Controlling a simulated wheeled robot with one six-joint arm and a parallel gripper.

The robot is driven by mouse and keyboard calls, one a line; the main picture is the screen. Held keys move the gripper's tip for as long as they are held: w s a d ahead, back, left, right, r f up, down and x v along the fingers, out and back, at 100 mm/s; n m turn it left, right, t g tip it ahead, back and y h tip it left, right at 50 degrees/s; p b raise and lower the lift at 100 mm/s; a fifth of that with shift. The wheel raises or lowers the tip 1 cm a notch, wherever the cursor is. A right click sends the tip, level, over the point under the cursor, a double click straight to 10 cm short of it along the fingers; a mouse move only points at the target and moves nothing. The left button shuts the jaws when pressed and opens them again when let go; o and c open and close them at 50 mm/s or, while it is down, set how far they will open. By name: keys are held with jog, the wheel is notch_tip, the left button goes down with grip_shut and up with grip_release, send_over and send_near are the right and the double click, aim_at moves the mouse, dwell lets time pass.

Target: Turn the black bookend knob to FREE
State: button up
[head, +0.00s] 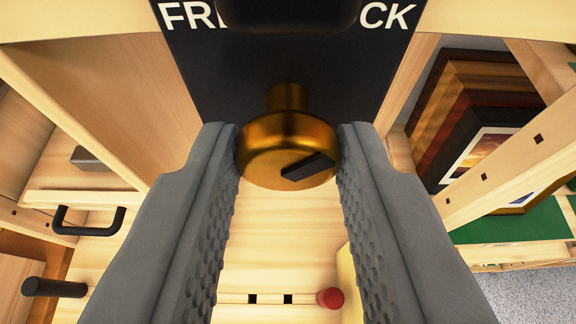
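The black bookend (225,80) stands upright ahead at the top of the head view. White lettering on it reads "FR…" at left and "…CK" at right; the middle is hidden by a dark part at the top edge. A round brass knob (270,150) sticks out from the bookend on a short stem. A black pointer bar (308,167) on its face slants up to the right, toward the "CK" side. My gripper (288,140) has one grey finger on each side of the knob, and both fingertips appear to touch its rim.
Wooden shelf walls stand close at left and right. A black handle (90,228) and a dark peg (55,288) are at left. Framed prints (490,150) stand in the right bay above a green surface (515,224). A red knob (330,298) is below, near the right finger.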

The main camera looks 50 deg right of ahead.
jog(key=c, duration=0.3)
jog(key=n, duration=0.1)
jog(key=n+g+h, duration=0.1)
jog(key=shift+w+a+f+n, duration=0.1)
jog(key=shift+a+n, duration=0.05)
jog(key=shift+n, duration=0.15)
jog(key=n+g+h, duration=0.1)
jog(key=n+g, duration=0.1)
jog(key=n, duration=0.1)
jog(key=shift+w+h, duration=0.1)
jog(key=shift+h, duration=0.3)
jog(key=n, duration=0.1)
jog(key=n+h, duration=0.1)
jog(key=n, duration=0.1)
jog(key=shift+a+f+n+h, duration=0.1)
jog(key=shift+f+n+h, duration=0.05)
jog(key=shift+n+h, duration=0.15)
jog(key=shift+w+f+n+g+h, duration=0.1)
jog(key=shift+n+g+h, duration=0.1)
jog(key=shift+n+h, duration=0.6)
jog(key=shift+f+n+g+h, duration=0.1)
jog(key=shift+n+g+h, duration=0.15)
jog(key=shift+n, duration=1.05)
